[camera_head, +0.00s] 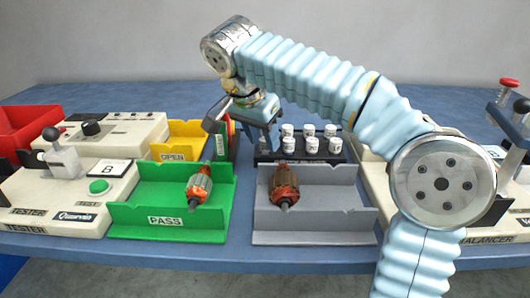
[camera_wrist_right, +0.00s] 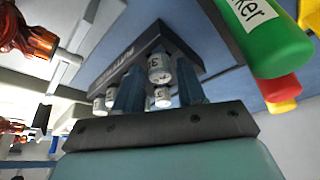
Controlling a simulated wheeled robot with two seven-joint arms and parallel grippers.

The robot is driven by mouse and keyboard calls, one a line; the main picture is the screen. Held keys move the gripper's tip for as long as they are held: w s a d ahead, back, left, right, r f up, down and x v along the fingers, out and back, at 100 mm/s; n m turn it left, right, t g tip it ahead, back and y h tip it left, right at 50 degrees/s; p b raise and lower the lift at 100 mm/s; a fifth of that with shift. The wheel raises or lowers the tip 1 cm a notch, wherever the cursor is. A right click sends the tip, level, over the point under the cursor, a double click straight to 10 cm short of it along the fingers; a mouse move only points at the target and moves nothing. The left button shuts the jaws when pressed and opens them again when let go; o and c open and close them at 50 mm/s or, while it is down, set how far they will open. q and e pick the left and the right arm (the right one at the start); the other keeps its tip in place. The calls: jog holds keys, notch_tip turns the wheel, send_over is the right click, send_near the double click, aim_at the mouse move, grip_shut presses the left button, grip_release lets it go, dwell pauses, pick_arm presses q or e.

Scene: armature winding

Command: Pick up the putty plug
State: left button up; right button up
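The putty plugs are small white jars (camera_head: 310,145), several of them standing in rows in a dark rack (camera_head: 330,159). The wrist view shows the dark rack (camera_wrist_right: 130,62) with white jars marked 3, one of them a near jar (camera_wrist_right: 159,68). My right gripper (camera_head: 264,138) reaches down at the rack's left end in the head view. It is open in the wrist view (camera_wrist_right: 160,82), its two blue fingers spread with white jars seen between them. I cannot tell whether a jar lies within the grip. My left gripper is not in view.
A green PASS tray (camera_head: 127,217) and a grey tray (camera_head: 315,238) each hold a copper armature. A yellow OPEN bin (camera_head: 173,157) stands left of the rack. A green marker (camera_wrist_right: 264,38) is close to the gripper. A tester (camera_head: 60,200) stands left and a balancer (camera_head: 480,238) right.

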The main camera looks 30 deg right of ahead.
jog(key=shift+f, duration=0.15)
jog(key=c, duration=0.6)
